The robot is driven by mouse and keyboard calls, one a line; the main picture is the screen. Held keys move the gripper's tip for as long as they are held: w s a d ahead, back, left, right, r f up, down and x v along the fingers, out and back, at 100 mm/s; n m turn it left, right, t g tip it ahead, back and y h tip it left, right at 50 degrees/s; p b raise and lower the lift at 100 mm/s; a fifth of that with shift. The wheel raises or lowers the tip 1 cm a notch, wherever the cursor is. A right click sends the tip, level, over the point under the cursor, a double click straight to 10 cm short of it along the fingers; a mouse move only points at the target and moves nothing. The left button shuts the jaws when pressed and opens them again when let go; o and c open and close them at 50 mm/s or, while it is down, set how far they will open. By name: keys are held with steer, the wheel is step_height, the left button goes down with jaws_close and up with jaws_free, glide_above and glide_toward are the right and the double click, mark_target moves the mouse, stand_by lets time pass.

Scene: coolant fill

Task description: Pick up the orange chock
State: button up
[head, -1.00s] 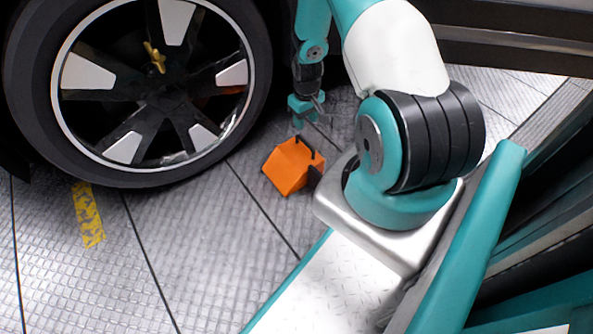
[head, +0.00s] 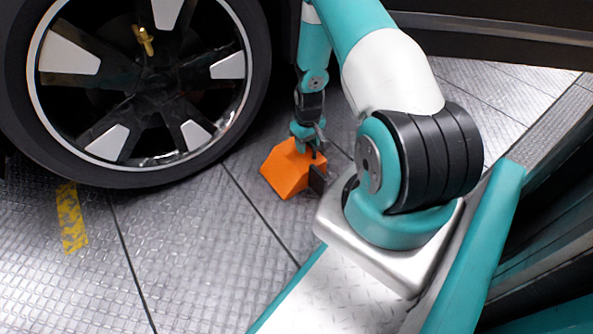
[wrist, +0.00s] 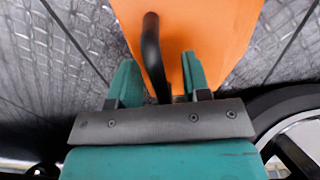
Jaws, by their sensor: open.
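The orange chock (head: 287,172) sits on the metal floor, right of the car wheel, in the head view. In the wrist view the chock (wrist: 215,30) fills the top middle, with a black bar handle (wrist: 152,50) rising from it. My gripper (head: 308,146) is at the top of the chock in the head view. In the wrist view my gripper (wrist: 158,75) is open, its two teal fingers on either side of the black handle. I cannot tell whether a finger touches the handle.
A large car wheel (head: 100,143) stands close to the left of the chock. A yellow marking (head: 71,217) lies on the floor at left. The dark car body (head: 490,40) is behind my arm. The floor in front of the chock is clear.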

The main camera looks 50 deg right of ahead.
steer(key=shift+r, duration=0.1)
steer(key=shift+c, duration=0.2)
jaws_close()
stand_by(1.1)
